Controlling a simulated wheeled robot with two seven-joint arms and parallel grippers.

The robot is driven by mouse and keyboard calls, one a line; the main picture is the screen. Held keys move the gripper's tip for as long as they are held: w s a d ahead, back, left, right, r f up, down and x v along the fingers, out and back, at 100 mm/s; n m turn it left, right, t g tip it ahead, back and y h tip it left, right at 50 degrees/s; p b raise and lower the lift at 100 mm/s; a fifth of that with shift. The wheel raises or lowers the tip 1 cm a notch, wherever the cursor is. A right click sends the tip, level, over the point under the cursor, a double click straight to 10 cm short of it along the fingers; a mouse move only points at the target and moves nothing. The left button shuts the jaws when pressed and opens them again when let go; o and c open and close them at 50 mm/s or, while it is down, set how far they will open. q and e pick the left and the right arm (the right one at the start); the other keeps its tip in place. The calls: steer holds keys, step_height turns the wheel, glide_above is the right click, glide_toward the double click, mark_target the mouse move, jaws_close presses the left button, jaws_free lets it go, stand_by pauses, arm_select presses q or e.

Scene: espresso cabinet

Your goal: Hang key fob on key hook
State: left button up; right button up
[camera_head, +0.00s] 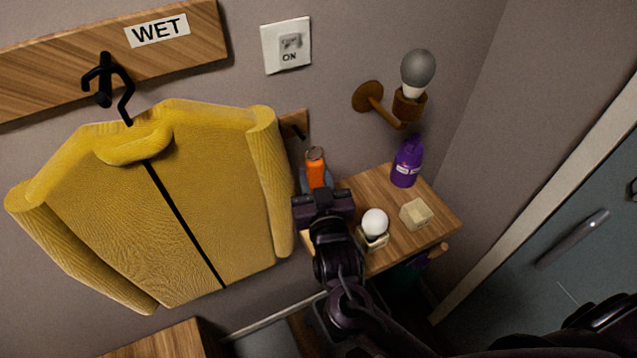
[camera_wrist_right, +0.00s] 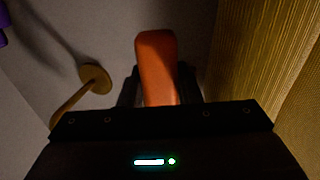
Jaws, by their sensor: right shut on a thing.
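The orange key fob (camera_head: 316,168) has a small ring at its top and stands upright in my right gripper (camera_head: 318,186). In the right wrist view the fob (camera_wrist_right: 157,62) sits between the two dark fingers, which are shut on it. A small wooden board with a dark peg, which looks like the key hook (camera_head: 299,130), is on the wall behind the yellow jacket's sleeve. The sleeve hides part of that board. The fob appears below and right of the peg, apart from it. My left gripper is not in view.
The yellow jacket (camera_head: 190,200) hangs close left of my right gripper. A wall lamp (camera_head: 368,97) sticks out at the right. Below it, a wooden shelf (camera_head: 436,222) holds a purple bottle (camera_head: 407,163), a white ball (camera_head: 375,222) on a holder and a pale block (camera_head: 416,213).

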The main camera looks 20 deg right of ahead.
steer(key=shift+w+a+f+b, duration=0.15)
steer(key=shift+w+b, duration=0.3)
steer(key=shift+w, duration=0.35)
steer(key=shift+w+a+b, duration=0.2)
steer(key=shift+w+b, duration=0.3)
steer(key=shift+w, duration=0.3)
steer(key=shift+w+a+f+b, duration=0.15)
steer(key=shift+w+b, duration=0.3)
steer(key=shift+w, duration=0.35)
steer(key=shift+w+a+f, duration=0.15)
steer(key=shift+w+f, duration=0.1)
steer(key=shift+w, duration=0.55)
steer(key=shift+f, duration=0.2)
steer(key=o, duration=1.1)
steer(key=shift+r, duration=0.1)
steer(key=s, duration=0.2)
steer(key=s+b, duration=0.1)
steer(key=s, duration=0.2)
steer(key=s+b, duration=0.1)
steer(key=s, duration=0.1)
steer(key=shift+s+a, duration=0.25)
steer(key=shift+s, duration=0.15)
